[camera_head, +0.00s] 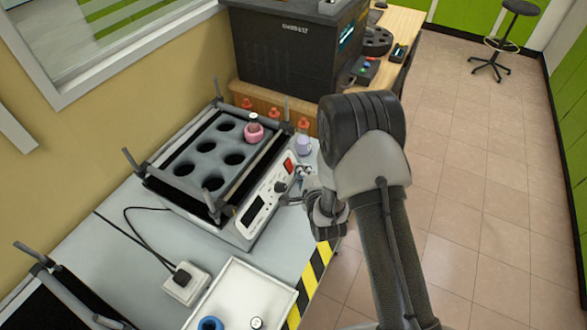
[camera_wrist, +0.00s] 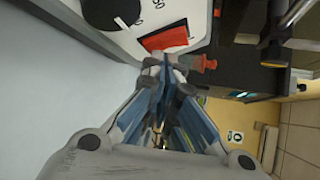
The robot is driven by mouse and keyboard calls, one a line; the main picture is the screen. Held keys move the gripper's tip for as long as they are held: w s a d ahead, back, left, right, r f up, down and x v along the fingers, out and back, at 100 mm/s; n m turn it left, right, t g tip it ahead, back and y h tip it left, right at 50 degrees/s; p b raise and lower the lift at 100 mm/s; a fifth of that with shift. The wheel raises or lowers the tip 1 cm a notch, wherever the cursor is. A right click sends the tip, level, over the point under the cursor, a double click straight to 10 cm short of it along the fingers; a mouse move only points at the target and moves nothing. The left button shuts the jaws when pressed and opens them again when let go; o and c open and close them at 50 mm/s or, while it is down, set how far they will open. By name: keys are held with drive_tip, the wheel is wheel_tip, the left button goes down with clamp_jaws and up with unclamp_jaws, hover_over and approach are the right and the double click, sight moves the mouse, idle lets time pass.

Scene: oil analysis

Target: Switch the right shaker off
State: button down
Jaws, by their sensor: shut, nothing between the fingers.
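The right shaker (camera_head: 245,228) stands on the grey bench with a dark foam rack on top. One bottle with a pink band (camera_head: 253,130) sits in the rack's far right hole. Its white front panel has a dark display, a black knob (camera_head: 280,187) and a red switch (camera_head: 288,166). In the wrist view the red switch (camera_wrist: 166,38) and knob (camera_wrist: 108,10) show at the top. My gripper (camera_wrist: 168,68) is shut and empty, its tips close below the red switch; I cannot tell whether they touch. In the head view my gripper (camera_head: 303,173) is beside the panel, partly hidden by my arm.
The left shaker (camera_head: 55,290) is partly in view. A white tray (camera_head: 282,291) and a white power socket (camera_head: 187,283) lie in front. A small lidded jar (camera_head: 302,145) stands beyond the panel. A large black machine (camera_head: 285,50) stands behind.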

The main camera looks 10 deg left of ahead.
drive_tip(key=shift+d, duration=0.1)
drive_tip(key=shift+s+d+r, duration=0.2)
drive_tip(key=shift+d+r, duration=0.25)
drive_tip(key=shift+d, duration=0.05)
drive_tip(key=shift+s+d+r+p, duration=0.3)
drive_tip(key=shift+d+r, duration=0.15)
drive_tip(key=shift+d, duration=0.2)
drive_tip(key=shift+s+d+r+p, duration=0.15)
drive_tip(key=shift+d+r+p, duration=0.2)
drive_tip(key=shift+d+r, duration=0.25)
drive_tip(key=shift+s+d+r+p, duration=0.25)
drive_tip(key=shift+d+r+p, duration=0.1)
drive_tip(key=shift+d, duration=0.35)
